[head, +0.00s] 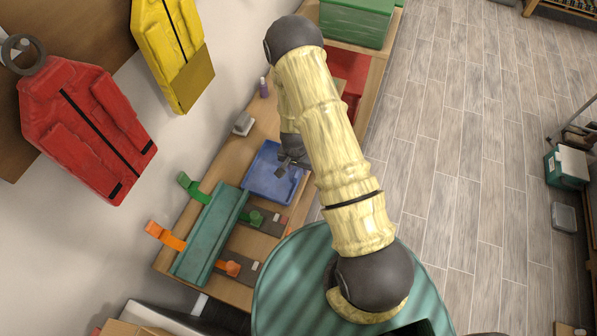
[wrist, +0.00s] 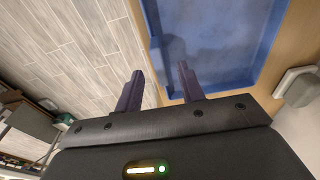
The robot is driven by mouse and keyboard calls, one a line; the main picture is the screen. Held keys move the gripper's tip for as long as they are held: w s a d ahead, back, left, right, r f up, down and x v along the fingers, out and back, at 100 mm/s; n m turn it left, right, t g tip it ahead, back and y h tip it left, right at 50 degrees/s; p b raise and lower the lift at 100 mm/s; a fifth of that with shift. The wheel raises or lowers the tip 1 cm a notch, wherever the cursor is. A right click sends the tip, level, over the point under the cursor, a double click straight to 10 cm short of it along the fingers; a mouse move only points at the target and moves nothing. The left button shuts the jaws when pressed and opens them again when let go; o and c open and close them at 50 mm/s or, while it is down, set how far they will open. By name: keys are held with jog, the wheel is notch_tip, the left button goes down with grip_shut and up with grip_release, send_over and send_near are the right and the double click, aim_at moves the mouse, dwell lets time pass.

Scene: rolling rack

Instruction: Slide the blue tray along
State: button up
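The blue tray (head: 263,178) lies flat on the wooden bench (head: 229,167), and it looks empty. My gripper (head: 290,164) is over the tray's right part in the head view. In the wrist view the fingers of my gripper (wrist: 160,90) are apart with nothing held. The tray (wrist: 215,45) fills the upper middle there. One finger appears over the tray's near edge and the other beside it, over the bench edge and floor. I cannot tell whether either finger touches the tray. My arm hides part of the bench to the right.
A red tray (head: 345,70) and green box (head: 356,22) are farther along. Open floor (head: 460,130) is right.

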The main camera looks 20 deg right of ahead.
aim_at(298, 170)
jog(key=shift+w+d+f+p, duration=0.1)
jog(key=shift+w+f+p, duration=0.1)
jog(key=shift+f, duration=1.05)
jog(key=shift+w+d+f+p, duration=0.1)
jog(key=shift+f+p, duration=0.05)
jog(key=shift+f, duration=1.1)
jog(key=shift+c, duration=0.2)
grip_shut()
jog(key=shift+w, duration=0.1)
